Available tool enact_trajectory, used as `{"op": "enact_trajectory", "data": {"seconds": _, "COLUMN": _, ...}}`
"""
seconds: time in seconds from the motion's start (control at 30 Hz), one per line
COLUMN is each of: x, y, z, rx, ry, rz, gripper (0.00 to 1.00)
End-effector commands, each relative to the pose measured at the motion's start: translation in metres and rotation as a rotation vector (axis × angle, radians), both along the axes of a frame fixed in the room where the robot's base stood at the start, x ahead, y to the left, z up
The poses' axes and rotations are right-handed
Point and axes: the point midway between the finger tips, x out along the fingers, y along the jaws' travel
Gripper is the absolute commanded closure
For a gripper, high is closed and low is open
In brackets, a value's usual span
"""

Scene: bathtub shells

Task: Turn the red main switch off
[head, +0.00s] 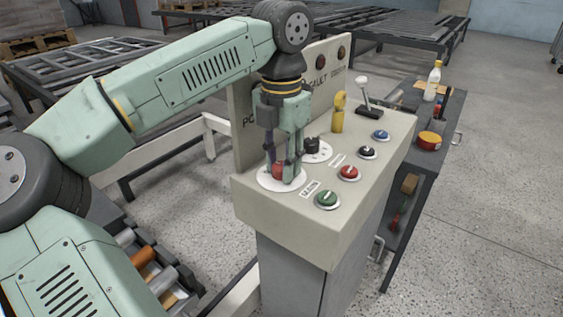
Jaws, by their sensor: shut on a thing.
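The red main switch (277,171) sits on a round white plate (266,184) at the left end of the console's sloped top in the head view. My gripper (281,170) points down over it, its fingers on either side of the red knob, and is shut on it. The fingers hide part of the knob, and I cannot tell which way it is turned.
The beige console (320,235) also carries a black knob (314,146), a green button (327,199), a red button (348,173), a black button (367,152), a blue button (380,135), a yellow handle (339,113) and a lever (366,98). A dark side table (447,120) holds a bottle (433,80).

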Motion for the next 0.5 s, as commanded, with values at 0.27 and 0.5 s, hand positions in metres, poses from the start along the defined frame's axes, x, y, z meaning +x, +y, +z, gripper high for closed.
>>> {"op": "enact_trajectory", "data": {"seconds": 0.27, "x": -0.0001, "y": 0.0002, "z": 0.0, "rx": -0.001, "ry": 0.001, "rz": 0.035, "gripper": 0.99}}
{"op": "enact_trajectory", "data": {"seconds": 0.5, "x": -0.0002, "y": 0.0003, "z": 0.0, "rx": 0.001, "ry": 0.001, "rz": 0.036, "gripper": 0.99}}
